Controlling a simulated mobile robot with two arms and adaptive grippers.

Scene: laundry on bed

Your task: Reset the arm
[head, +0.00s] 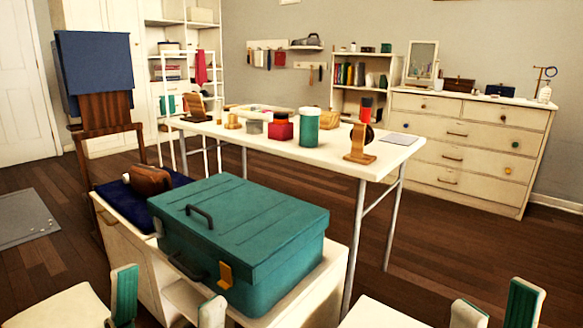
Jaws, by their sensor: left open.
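My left gripper (168,305) is at the bottom left, with white fingers and green pads. Its fingers stand apart and nothing shows between them. My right gripper (496,310) is at the bottom right edge. Its fingers also stand apart, with no object visible between them. The lower parts of both grippers are cut off by the frame. The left gripper is in front of a low white cabinet (312,300) that bears a closed teal case (240,235). I cannot tell whether it touches the cabinet. The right gripper is apart from the case, over the floor.
A white table (400,152) with several small items stands beyond the case. A brown bag (148,180) lies on dark blue cloth left of the case. A wooden chair (104,140) bears blue cloth. A white dresser (470,150) stands back right. Open floor (470,250) lies at right.

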